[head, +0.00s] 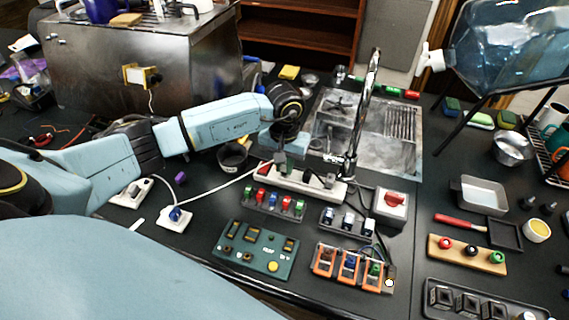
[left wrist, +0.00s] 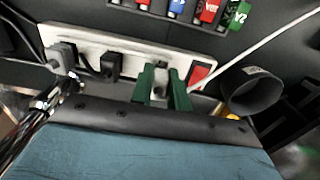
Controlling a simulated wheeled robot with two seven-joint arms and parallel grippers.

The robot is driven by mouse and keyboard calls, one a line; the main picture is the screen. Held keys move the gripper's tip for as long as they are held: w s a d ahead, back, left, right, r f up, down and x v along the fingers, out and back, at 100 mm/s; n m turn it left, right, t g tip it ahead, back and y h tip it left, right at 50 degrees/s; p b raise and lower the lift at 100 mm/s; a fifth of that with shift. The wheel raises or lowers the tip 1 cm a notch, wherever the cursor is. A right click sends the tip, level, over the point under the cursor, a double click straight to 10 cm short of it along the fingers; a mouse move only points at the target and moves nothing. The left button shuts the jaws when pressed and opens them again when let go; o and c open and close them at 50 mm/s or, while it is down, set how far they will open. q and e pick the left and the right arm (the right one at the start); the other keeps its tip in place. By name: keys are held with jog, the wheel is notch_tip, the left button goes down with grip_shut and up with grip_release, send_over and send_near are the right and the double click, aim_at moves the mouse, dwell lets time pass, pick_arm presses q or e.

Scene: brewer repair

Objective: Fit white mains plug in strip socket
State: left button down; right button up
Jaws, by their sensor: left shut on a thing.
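The strip socket (head: 312,190) is a long white bar on the dark counter, and it also shows in the left wrist view (left wrist: 88,42). It has a red switch (left wrist: 199,75) at one end and grey and black plugs (left wrist: 111,65) at the other. My left gripper (head: 283,160) is at the strip, its green fingers (left wrist: 163,88) over the part between the black plug and the switch. They are shut on the white mains plug (left wrist: 160,91), mostly hidden between them. A white cord (head: 228,187) runs to it. Whether the plug is seated cannot be told. My right gripper is not in view.
A row of coloured connectors (head: 275,203) lies just in front of the strip. A tap (head: 361,115) and sink (head: 325,105) stand behind. A red-knobbed box (head: 390,205) is to the right. A dark cup (head: 233,155) stands close to my left arm.

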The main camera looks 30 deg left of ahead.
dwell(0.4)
pick_arm(q)
jog(key=shift+f+b, duration=0.1)
jog(key=shift+b, duration=0.3)
jog(key=shift+f+b, duration=0.35)
jog(key=shift+b, duration=0.2)
dwell(0.6)
jog(key=shift+f+b, duration=0.25)
jog(key=shift+b, duration=0.55)
dwell(1.0)
jog(key=c, duration=1.3)
grip_release()
